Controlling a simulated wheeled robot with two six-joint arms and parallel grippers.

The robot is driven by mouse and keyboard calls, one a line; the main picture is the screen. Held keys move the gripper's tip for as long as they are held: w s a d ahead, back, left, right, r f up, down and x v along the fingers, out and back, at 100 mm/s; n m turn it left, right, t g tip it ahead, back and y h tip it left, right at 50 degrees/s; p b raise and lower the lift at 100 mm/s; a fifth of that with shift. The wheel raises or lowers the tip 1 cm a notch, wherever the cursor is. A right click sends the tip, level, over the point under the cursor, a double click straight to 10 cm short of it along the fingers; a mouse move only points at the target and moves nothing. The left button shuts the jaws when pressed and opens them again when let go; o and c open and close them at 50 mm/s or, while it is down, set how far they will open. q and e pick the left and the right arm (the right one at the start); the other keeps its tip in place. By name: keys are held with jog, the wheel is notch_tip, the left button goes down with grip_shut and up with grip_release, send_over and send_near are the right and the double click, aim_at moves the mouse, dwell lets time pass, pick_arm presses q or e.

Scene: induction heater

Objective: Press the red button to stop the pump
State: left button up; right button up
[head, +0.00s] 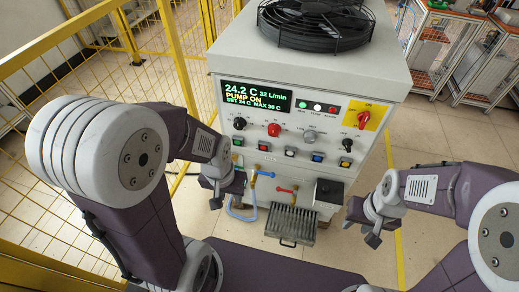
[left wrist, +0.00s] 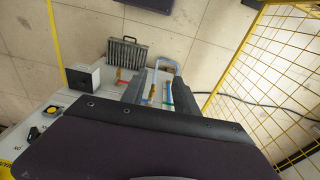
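The white pump cabinet (head: 222,108) stands in the middle of the head view. Its display (head: 256,97) reads PUMP ON. A round red control (head: 274,129) is on the panel below the display, above a row of small square buttons (head: 290,151) of different colours. A red rotary switch (head: 364,120) sits on a yellow plate at upper right. My left gripper (head: 226,198) is open and empty, below the panel's left end; its parted fingers also show in the left wrist view (left wrist: 160,88). My right gripper (head: 361,232) is open and empty, right of the cabinet.
A black fan (head: 316,22) lies on top. Yellow mesh fencing (head: 40,65) stands at left.

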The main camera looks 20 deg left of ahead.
pick_arm(q)
jog(key=shift+w+d, duration=0.2)
jog(key=shift+d, duration=0.2)
jog(key=c, duration=0.5)
grip_shut()
jog(key=shift+s+a, duration=0.15)
jog(key=shift+a, duration=0.15)
dwell(0.3)
